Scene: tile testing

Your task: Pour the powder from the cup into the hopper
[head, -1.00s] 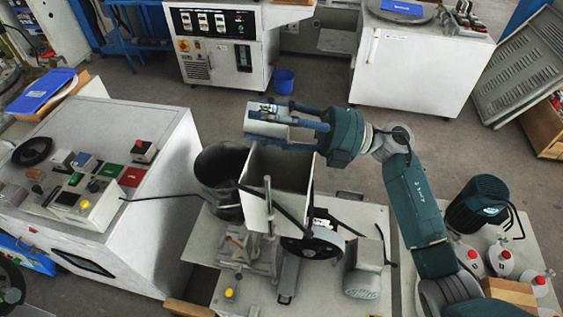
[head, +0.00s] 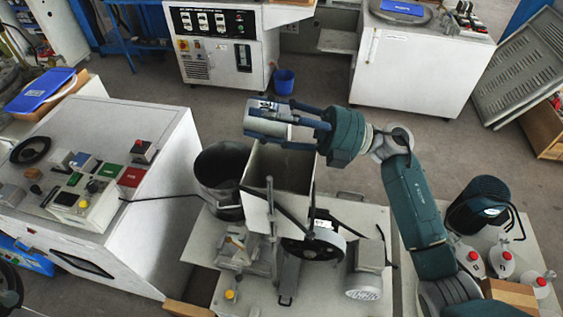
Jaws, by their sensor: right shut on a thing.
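The hopper (head: 281,168) is a pale, open-topped square box on the machine in the middle of the head view. My right gripper (head: 285,128) reaches in from the right and is shut on a grey cup (head: 268,122). The cup is above the hopper's far side, near its rim. My gripper's fingers partly cover the cup, and I cannot tell its exact tilt. No powder is visible. My left gripper is not in view.
A dark round bucket (head: 222,172) stands just left of the hopper. A white control cabinet (head: 150,195) with buttons is further left. Floor lies open behind.

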